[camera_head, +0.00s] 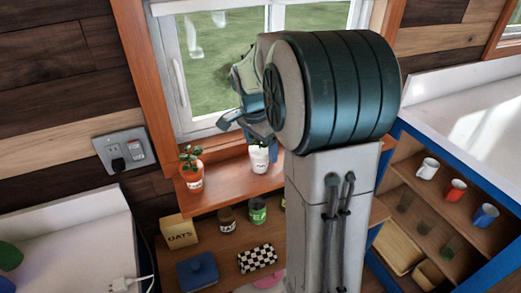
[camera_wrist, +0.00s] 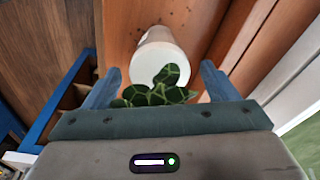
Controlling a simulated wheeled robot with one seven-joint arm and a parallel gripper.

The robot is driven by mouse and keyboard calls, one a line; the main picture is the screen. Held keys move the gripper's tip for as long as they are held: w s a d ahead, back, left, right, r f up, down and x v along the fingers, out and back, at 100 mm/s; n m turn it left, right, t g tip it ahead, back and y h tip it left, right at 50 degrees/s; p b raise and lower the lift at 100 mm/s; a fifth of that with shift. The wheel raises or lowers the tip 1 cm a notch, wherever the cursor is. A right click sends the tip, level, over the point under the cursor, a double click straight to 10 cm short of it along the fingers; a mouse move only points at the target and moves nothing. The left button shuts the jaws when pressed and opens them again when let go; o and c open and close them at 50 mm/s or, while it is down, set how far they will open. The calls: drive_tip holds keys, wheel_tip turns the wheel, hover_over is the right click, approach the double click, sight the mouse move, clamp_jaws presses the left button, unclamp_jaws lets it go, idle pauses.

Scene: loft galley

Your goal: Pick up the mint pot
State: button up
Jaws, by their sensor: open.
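A white pot (camera_head: 259,160) with a green leafy plant stands on the wooden window sill (camera_head: 228,181). A terracotta pot (camera_head: 191,183) with a plant and a pale label stands to its left. The labels are too small to read, so I cannot tell by them which is the mint pot. My gripper (camera_head: 252,122) is just above the white pot, tilted down towards it. In the wrist view the white pot (camera_wrist: 161,62) lies ahead between my open fingers (camera_wrist: 160,78). Its dark leaves with pale veins are close to my palm. Nothing is held.
The window frame (camera_head: 185,75) is close behind the pots. Below the sill, a shelf holds an oats box (camera_head: 179,232), several jars, a blue container (camera_head: 198,271) and a checkered box (camera_head: 257,258). Cups stand on the right shelves. My arm hides the sill's right part.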

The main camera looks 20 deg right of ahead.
drive_tip(key=shift+f, duration=0.45)
drive_tip(key=shift+c, duration=0.3)
drive_tip(key=c, duration=1.1)
drive_tip(key=shift+r, duration=0.15)
